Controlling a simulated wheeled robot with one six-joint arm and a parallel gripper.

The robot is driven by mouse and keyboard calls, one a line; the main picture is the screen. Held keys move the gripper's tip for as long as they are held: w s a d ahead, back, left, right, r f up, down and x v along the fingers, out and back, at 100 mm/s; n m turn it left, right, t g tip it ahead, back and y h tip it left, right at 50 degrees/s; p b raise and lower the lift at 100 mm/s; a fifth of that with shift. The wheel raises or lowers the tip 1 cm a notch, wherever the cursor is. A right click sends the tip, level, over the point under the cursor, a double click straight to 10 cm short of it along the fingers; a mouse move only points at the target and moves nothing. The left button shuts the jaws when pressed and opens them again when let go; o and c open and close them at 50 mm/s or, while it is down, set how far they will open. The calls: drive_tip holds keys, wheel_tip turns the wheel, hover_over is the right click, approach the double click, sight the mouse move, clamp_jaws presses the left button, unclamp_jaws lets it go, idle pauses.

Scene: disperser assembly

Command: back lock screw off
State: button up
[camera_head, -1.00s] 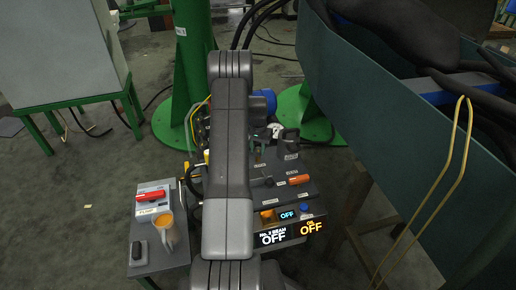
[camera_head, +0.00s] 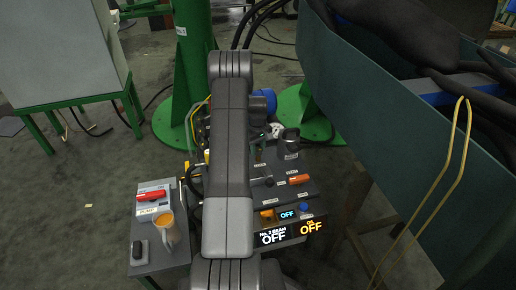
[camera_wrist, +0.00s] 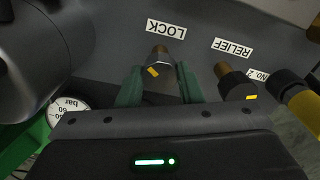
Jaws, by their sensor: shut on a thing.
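The lock screw (camera_wrist: 158,62) shows in the wrist view just below an upside-down LOCK label. It is a dark metal screw with a yellow mark on its end. My gripper (camera_wrist: 160,84) has its green fingers on either side of the screw and is shut on it. The lower part of the screw lies between the fingers. In the head view my arm hides the gripper and the lock screw.
The relief screw (camera_wrist: 236,76) stands close to the right finger. A yellow-ended fitting (camera_wrist: 305,103) is farther right and a pressure gauge (camera_wrist: 68,112) lower left. An orange cup (camera_head: 168,228) stands left.

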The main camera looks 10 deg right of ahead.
sight(258, 149)
drive_tip(key=n, duration=0.4)
drive_tip(key=shift+n, duration=0.3)
idle(0.3)
drive_tip(key=o, duration=1)
drive_tip(key=shift+r, duration=0.15)
wheel_tip(258, 149, up, 14)
drive_tip(key=p, duration=0.3)
drive_tip(key=shift+f, duration=0.2)
drive_tip(key=shift+f, duration=0.15)
